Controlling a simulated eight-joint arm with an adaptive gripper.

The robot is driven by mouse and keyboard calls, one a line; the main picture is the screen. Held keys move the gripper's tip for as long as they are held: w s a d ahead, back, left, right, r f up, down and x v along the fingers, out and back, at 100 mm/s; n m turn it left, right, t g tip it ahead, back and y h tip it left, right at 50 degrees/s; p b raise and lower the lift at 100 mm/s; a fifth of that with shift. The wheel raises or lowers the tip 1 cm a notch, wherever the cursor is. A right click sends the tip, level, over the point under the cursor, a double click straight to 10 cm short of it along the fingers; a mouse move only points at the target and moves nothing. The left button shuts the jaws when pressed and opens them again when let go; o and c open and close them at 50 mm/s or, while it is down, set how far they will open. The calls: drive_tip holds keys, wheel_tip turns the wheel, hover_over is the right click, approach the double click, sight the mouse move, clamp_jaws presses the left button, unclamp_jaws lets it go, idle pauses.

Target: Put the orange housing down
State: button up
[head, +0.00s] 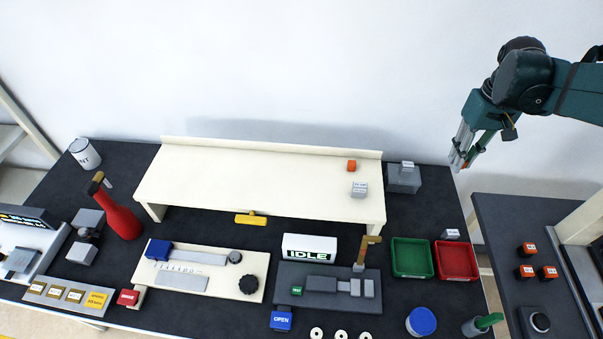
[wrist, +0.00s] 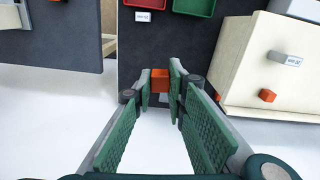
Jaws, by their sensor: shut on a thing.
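My gripper (head: 462,158) is up at the right in the head view, near the back wall by the right end of the dark bench. In the wrist view its green-padded fingers (wrist: 160,84) are shut on an orange housing (wrist: 160,80), held at the fingertips. In the head view the held housing is mostly hidden by the fingers. Another small orange block (head: 351,166) sits on the cream shelf (head: 250,180) and shows in the wrist view (wrist: 267,95). Several orange blocks (head: 526,271) sit on the right-hand dark table (head: 500,230).
A green tray (head: 412,275) and a red tray (head: 473,277) stand at the bench's right. A grey box (head: 403,183) stands beside the shelf, and a grey labelled block (head: 360,189) is on it. A gap separates the bench and right table.

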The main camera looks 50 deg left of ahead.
wheel_tip(320, 180, up, 5)
drive_tip(key=shift+a+f, duration=0.15)
drive_tip(key=s+a+p, duration=0.3)
drive_tip(key=s+a, duration=0.1)
drive_tip(key=a, duration=0.4)
drive_tip(key=s+a+p, duration=0.2)
drive_tip(key=s+a, duration=0.3)
drive_tip(key=a, duration=0.3)
drive_tip(key=m+p, duration=0.1)
drive_tip(key=p, duration=0.5)
hover_over(313, 166)
drive_tip(key=shift+f, duration=2.6)
drive_tip(key=shift+f, duration=3.15)
drive_tip(key=shift+f, duration=1.85)
